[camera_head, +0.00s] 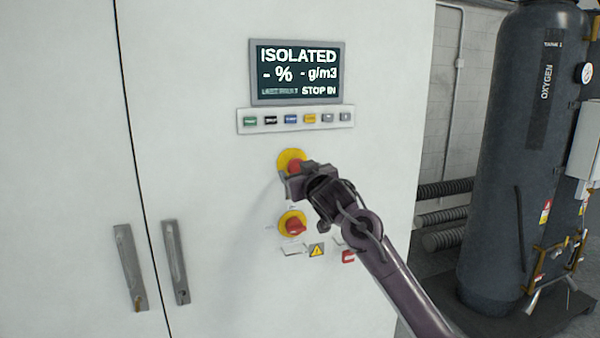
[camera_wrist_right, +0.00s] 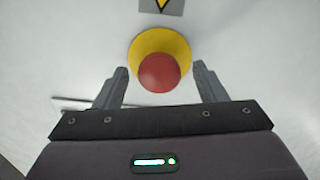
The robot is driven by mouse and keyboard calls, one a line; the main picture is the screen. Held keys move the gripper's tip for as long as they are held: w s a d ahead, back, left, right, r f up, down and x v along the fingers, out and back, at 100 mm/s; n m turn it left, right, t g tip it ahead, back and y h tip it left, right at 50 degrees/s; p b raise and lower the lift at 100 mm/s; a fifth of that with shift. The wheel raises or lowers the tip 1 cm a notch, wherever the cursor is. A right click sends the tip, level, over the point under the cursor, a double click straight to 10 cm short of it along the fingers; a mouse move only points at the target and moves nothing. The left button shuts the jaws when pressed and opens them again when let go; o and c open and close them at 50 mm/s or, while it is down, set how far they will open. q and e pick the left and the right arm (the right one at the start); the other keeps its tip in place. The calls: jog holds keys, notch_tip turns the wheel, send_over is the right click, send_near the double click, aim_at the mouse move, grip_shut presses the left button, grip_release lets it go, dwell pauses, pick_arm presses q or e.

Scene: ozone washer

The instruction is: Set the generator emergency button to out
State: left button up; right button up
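The emergency button (camera_head: 291,160) is a red head on a yellow disc, on the white cabinet front below the display (camera_head: 296,72). The display reads "ISOLATED" and "STOP IN". My right gripper (camera_head: 293,178) is at this button and hides part of it in the head view. In the right wrist view the round red button (camera_wrist_right: 159,72) lies between the two fingers of the open gripper, with a gap to each finger. The distance from the fingertips to the button's face is hard to tell. My left gripper is not in view.
A red rotary switch (camera_head: 295,226) on a yellow plate sits just below the gripper. A row of coloured buttons (camera_head: 296,118) runs under the display. Two door handles (camera_head: 176,262) are at the lower left. A dark oxygen tank (camera_head: 515,160) stands at the right.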

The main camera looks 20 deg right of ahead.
jog(key=s+b, duration=0.3)
jog(key=s, duration=0.5)
jog(key=shift+d, duration=0.15)
dwell(0.4)
